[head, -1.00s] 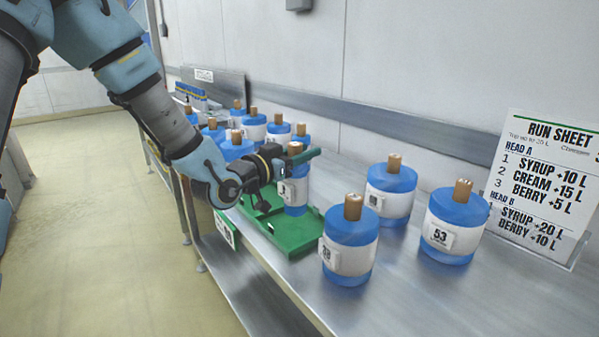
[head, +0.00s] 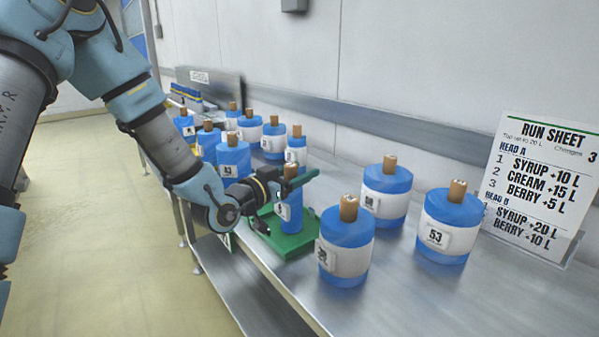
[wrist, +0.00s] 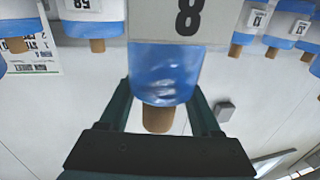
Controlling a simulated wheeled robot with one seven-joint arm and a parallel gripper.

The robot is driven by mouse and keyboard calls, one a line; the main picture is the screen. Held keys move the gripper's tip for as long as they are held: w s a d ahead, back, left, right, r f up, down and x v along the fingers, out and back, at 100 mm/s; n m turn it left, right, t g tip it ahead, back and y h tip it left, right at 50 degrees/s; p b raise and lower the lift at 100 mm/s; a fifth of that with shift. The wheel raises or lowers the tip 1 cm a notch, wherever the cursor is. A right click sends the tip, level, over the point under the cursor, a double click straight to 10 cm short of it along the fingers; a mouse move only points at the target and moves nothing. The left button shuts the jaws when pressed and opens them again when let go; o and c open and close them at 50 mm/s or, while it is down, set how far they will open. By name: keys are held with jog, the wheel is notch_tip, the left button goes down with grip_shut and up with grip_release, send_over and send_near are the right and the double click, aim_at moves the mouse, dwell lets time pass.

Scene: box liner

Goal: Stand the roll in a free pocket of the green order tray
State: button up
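The roll (head: 291,212) is a slim blue cylinder with a white numbered label and a brown core sticking out of its top. My gripper (head: 290,183) holds it upright near the top. In the wrist view the two dark green fingers (wrist: 163,112) lie against both sides of the roll (wrist: 165,75), whose label shows an 8. The green order tray (head: 294,246) lies on the steel bench below the roll. The roll's lower end is over or inside the tray; I cannot tell whether it touches the tray floor. My gripper and the roll hide part of the tray's pockets.
Wide blue-and-white rolls stand right of the tray, the nearest (head: 345,243) close to its edge, another (head: 449,222) by the run sheet (head: 537,185). Several more rolls (head: 233,158) crowd behind my gripper. The front right of the bench (head: 440,300) is clear.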

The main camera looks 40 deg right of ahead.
jog(key=s+a+b, duration=0.1)
jog(key=a+b, duration=0.1)
jog(key=a, duration=1)
jog(key=shift+s, duration=0.35)
jog(key=shift+r, duration=0.1)
